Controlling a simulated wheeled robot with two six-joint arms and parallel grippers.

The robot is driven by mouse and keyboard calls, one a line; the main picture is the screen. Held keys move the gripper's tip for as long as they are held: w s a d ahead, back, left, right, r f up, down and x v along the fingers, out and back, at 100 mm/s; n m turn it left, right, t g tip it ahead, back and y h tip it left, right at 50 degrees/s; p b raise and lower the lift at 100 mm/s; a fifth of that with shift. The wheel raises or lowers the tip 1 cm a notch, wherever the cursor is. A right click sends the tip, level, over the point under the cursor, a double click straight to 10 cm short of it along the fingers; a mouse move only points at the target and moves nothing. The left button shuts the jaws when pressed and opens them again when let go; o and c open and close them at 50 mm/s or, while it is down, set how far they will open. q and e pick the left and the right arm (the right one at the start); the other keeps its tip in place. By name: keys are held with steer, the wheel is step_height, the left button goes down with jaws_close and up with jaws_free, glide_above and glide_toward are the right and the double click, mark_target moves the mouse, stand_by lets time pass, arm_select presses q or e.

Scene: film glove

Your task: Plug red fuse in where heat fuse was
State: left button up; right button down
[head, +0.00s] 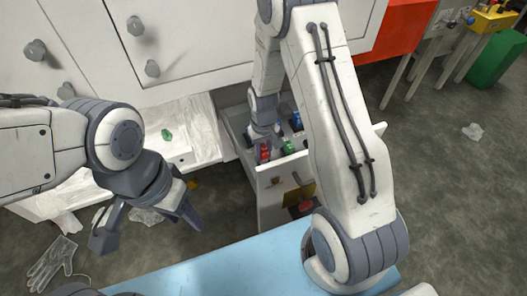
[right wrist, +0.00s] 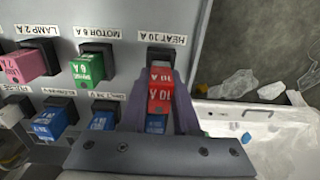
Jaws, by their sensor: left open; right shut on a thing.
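My right gripper (right wrist: 159,92) is shut on a red fuse (right wrist: 160,78) marked 10 A. In the right wrist view the red fuse is at the black socket (right wrist: 160,55) under the label HEAT 10 A (right wrist: 166,39). I cannot tell how far it sits in the socket. In the head view my right arm reaches down into the fuse box (head: 272,178), where red (head: 265,153) and green (head: 288,147) fuses show. I cannot tell if that red one is the held fuse. My left gripper (head: 148,222) is open and empty, left of the box.
In the right wrist view, pink (right wrist: 26,64), green (right wrist: 88,67) and blue (right wrist: 50,123) fuses sit close by on the panel. A green piece (head: 167,134) lies on the white surface. A light blue surface (head: 225,268) is in front. A glove (head: 52,262) lies on the floor.

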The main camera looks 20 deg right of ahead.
mark_target(264, 148)
steer(key=shift+p, duration=0.3)
steer(key=shift+f+b, duration=0.5)
steer(key=shift+f, duration=0.35)
stand_by(0.4)
steer(key=c, duration=0.6)
jaws_free()
step_height(264, 148, up, 10)
steer(key=p, duration=0.3)
steer(key=shift+r, duration=0.25)
